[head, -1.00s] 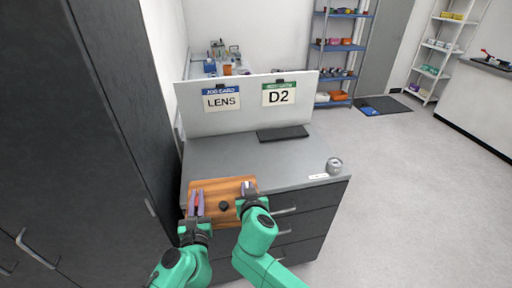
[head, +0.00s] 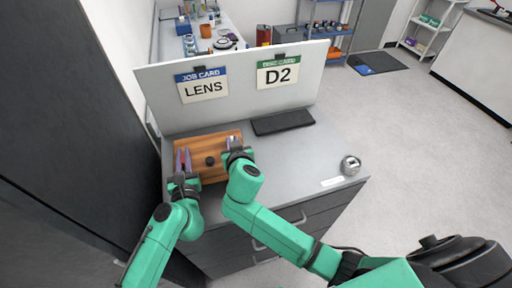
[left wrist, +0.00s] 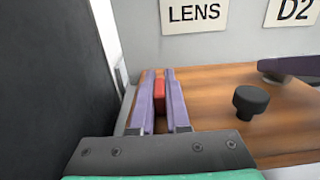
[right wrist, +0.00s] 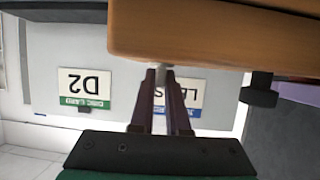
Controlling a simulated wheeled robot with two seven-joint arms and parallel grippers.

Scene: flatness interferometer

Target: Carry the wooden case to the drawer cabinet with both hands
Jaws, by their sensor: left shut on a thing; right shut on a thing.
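The wooden case (head: 217,142), a flat brown box with a black knob (head: 210,161) on top, is over the left part of the drawer cabinet's grey top (head: 290,165). I cannot tell whether it touches that top. My left gripper (head: 183,160) is at the case's left side, shut on a red grip (left wrist: 160,92) there. My right gripper (head: 235,146) is at the right side, shut on a small pale grip (right wrist: 162,72), mostly hidden by the fingers. The case (right wrist: 210,35) also shows in the upside-down right wrist view.
A panel (head: 225,120) with the LENS and D2 cards stands along the cabinet's back. A black pad (head: 283,123) lies before it. A silver round object (head: 350,165) and a white label (head: 331,181) are at the right. A dark tall cupboard (head: 60,130) stands close on the left.

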